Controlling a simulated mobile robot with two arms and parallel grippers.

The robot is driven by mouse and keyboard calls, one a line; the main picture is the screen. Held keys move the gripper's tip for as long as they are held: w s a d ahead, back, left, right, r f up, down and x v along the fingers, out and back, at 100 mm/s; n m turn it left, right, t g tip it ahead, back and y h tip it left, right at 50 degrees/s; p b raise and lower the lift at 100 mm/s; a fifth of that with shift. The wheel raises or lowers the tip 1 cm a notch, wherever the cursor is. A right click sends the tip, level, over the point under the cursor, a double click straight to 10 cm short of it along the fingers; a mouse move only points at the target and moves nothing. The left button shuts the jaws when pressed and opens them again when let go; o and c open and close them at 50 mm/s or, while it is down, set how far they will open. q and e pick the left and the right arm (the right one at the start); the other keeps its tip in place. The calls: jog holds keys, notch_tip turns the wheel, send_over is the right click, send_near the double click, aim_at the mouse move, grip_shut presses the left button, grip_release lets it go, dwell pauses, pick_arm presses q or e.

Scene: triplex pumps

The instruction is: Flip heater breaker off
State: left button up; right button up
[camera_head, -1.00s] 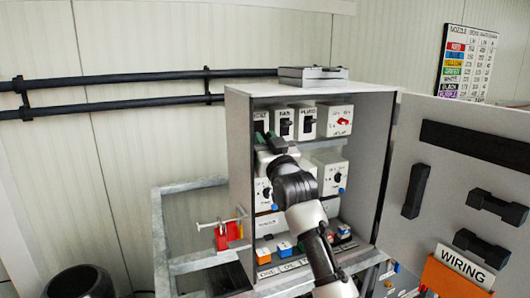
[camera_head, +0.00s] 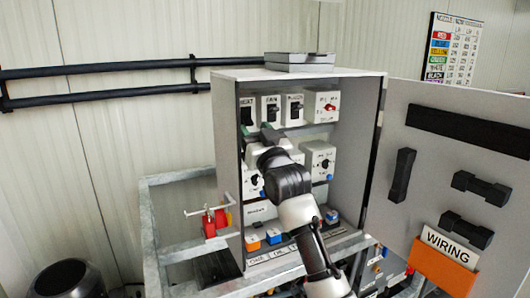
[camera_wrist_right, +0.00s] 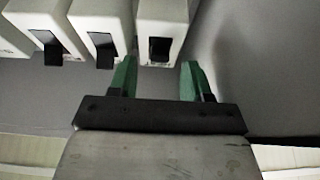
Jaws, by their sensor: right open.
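The heater breaker (camera_head: 247,101), a white box labelled HEAT with a black switch, is at the top left inside the open cabinet. My right gripper (camera_head: 260,132) is just below it, its green fingers spread and empty. In the right wrist view, where the breakers appear inverted, the nearest breaker's black switch (camera_wrist_right: 160,50) lies ahead of the gap between the open fingers (camera_wrist_right: 157,78). The fingertips look apart from the switch. Whether that switch is up or down is hard to tell. My left gripper is not in view.
The FAN breaker (camera_head: 269,103) and another breaker (camera_head: 292,106) stand close beside it, then a box with a red knob (camera_head: 326,106). The cabinet's left wall (camera_head: 226,150) is close to the gripper. The open door (camera_head: 450,150) is at right.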

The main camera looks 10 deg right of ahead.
jog(key=b+v, duration=0.3)
jog(key=v, duration=0.5)
jog(key=shift+s+d, duration=0.15)
jog(key=shift+s, duration=0.15)
jog(key=shift+f, duration=0.25)
